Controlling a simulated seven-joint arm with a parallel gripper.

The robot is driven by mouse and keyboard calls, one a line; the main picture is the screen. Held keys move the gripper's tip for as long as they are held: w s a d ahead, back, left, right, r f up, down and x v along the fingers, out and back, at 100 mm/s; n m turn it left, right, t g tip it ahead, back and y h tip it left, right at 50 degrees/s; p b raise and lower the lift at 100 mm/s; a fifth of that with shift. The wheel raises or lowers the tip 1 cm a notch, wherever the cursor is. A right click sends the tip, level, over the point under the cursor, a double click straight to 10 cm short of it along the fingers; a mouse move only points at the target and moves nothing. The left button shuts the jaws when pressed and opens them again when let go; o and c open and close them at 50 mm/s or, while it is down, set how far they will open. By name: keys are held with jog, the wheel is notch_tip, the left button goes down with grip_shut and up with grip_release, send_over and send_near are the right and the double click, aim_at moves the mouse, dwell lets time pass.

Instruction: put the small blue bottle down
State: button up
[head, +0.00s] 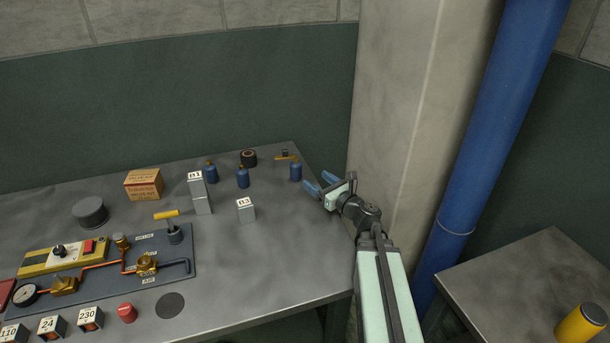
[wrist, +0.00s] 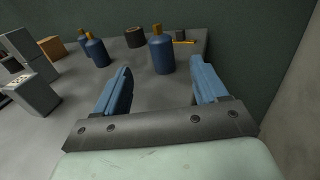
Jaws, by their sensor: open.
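A small blue bottle (head: 296,173) with an orange-brown cap stands upright on the grey table near its right edge. My gripper (head: 318,182) is open and empty just to the right of it, jaws pointing at it. In the wrist view the bottle (wrist: 162,56) stands ahead, in line with the gap between my fingers, and appears apart from both. Two similar blue bottles (head: 242,179) (head: 211,174) stand further left; they also show in the wrist view (wrist: 97,52).
A dark roll (head: 248,158) and a small brass-coloured part (head: 286,156) lie behind. A concrete pillar (head: 395,100) and a blue pipe (head: 500,120) rise to the right. The table's front right is clear.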

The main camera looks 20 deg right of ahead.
dwell(0.4)
jog(key=shift+r, duration=1.8)
jog(key=r, duration=0.2)
send_near(300, 169)
jog(key=shift+s+d+r, duration=0.1)
jog(key=shift+s+r, duration=0.05)
jog(key=shift+s, duration=0.25)
jog(key=shift+s+d+r, duration=0.15)
jog(key=shift+s, duration=0.25)
jog(key=shift+w+f, duration=0.15)
jog(key=x, duration=1.3)
jog(key=shift+w+a, duration=0.15)
jog(key=shift+w, duration=0.05)
